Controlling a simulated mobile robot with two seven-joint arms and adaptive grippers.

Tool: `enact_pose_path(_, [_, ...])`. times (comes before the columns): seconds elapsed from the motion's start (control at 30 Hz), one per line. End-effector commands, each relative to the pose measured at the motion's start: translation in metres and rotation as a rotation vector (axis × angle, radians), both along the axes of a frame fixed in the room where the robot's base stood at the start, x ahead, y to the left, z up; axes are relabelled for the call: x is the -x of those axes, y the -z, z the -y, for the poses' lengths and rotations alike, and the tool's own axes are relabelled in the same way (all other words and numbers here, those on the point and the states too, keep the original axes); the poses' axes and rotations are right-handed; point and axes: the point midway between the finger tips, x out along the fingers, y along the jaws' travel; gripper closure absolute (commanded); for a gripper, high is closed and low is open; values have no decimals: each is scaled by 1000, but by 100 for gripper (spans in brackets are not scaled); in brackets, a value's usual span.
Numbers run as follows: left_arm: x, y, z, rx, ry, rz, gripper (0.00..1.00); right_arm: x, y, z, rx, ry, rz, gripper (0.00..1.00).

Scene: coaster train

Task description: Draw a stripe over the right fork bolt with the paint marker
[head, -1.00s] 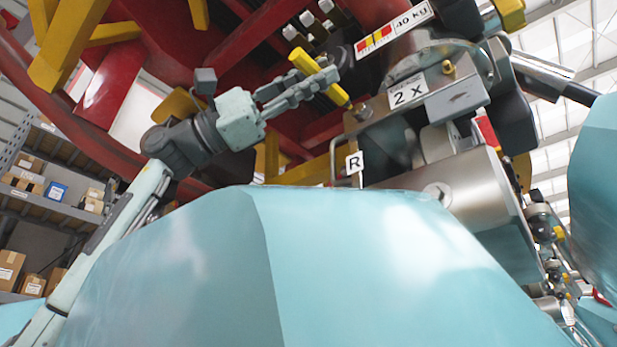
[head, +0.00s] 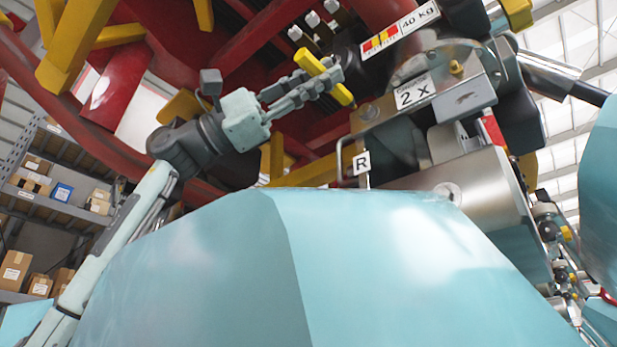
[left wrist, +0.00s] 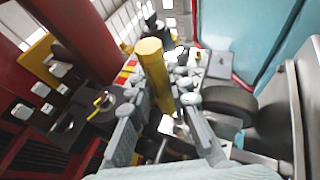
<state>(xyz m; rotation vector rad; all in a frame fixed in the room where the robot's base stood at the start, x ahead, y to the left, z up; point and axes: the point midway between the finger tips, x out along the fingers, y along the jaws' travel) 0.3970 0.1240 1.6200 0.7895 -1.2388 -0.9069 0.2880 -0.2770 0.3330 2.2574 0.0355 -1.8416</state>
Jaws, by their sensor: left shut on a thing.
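The yellow paint marker (head: 341,92) is held in my left gripper (head: 328,74), which is shut around its barrel. The marker slants down to the right in the head view. It also shows in the left wrist view (left wrist: 155,68), between the fingers (left wrist: 160,110). No stripe can be made out on the bolt. My right gripper is not in view.
A metal block labelled 2 X (head: 414,93) stands right of the bolt, under a 40 kg label (head: 400,32). A bent metal rod (head: 340,150) rises beside the R tag. Red and yellow beams surround the gripper. Shelves with boxes (head: 70,190) stand far left.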

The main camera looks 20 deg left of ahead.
Motion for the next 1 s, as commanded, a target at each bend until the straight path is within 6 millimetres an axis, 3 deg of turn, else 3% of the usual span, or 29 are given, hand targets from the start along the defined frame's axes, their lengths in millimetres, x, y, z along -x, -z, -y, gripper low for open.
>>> enact_pose_path(0.03, [-5,6,10,-9,11,-11,100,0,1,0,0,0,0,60])
enact_pose_path(1.0, [-3,6,17,-9,11,-11,100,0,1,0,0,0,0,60])
